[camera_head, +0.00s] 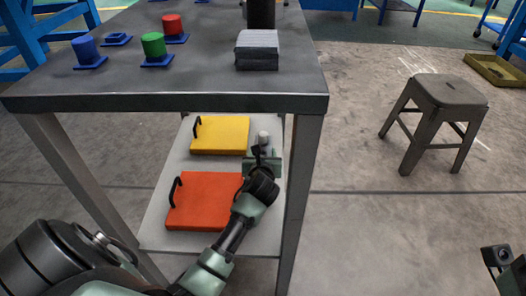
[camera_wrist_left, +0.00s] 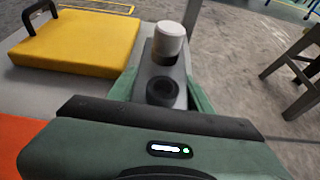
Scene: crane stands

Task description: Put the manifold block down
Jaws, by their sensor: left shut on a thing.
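The manifold block (camera_wrist_left: 160,68) is a dark grey block with a pale grey cylinder on its far end and a black round port nearer to me. It sits between the green fingers of my left gripper (camera_wrist_left: 162,88), which is shut on it. In the head view my left gripper (camera_head: 262,163) is over the right side of the lower shelf (camera_head: 181,155), below the table top. The block's pale cylinder (camera_head: 263,137) shows there, but the wrist hides most of the block. I cannot tell whether its underside touches the shelf.
On the shelf, a yellow slab (camera_head: 220,135) and an orange slab (camera_head: 205,201), both with black handles, lie left of my gripper. A table leg (camera_head: 302,185) stands close on the right. The table top (camera_head: 200,75) overhangs the shelf's far part. A stool (camera_head: 440,100) stands at right.

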